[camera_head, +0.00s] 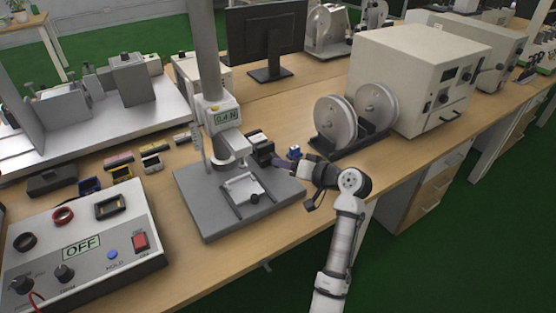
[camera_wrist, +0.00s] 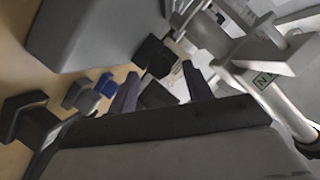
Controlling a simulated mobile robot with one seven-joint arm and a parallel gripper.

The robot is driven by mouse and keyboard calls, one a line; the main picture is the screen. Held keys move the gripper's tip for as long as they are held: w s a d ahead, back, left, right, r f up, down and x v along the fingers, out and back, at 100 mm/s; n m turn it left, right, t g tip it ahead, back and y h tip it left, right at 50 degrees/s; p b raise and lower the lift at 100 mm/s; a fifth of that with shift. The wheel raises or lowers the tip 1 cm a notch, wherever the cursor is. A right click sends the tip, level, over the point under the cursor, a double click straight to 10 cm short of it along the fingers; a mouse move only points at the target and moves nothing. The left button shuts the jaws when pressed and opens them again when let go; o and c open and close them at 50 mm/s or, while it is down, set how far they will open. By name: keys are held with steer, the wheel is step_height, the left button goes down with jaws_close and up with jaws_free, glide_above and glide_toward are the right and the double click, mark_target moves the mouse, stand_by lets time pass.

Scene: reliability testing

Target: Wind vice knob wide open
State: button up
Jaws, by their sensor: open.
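The small grey vice (camera_head: 243,188) sits on the flat base plate (camera_head: 208,207) of the grey test stand. A small black knob (camera_head: 254,198) shows at its near right side. In the wrist view a black faceted knob (camera_wrist: 155,56) stands ahead of the fingers, beside the plate's grey face; I cannot tell if they touch. My gripper (camera_head: 277,162) is at the right edge of the stand, reaching in from the right. Its two dark fingers (camera_wrist: 160,92) are apart, with nothing clearly held between them. My wrist hides part of the bench there.
A dark block (camera_head: 260,147) stands just behind my fingers, and a small blue-topped piece (camera_head: 294,152) is close by. The stand's column (camera_head: 204,50) and gauge (camera_head: 225,117) rise above the plate. Spools (camera_head: 337,122) stand to the right; a control box (camera_head: 85,250) lies left.

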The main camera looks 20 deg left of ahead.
steer(key=shift+x, duration=2)
steer(key=shift+c, duration=0.4)
steer(key=c, duration=0.9)
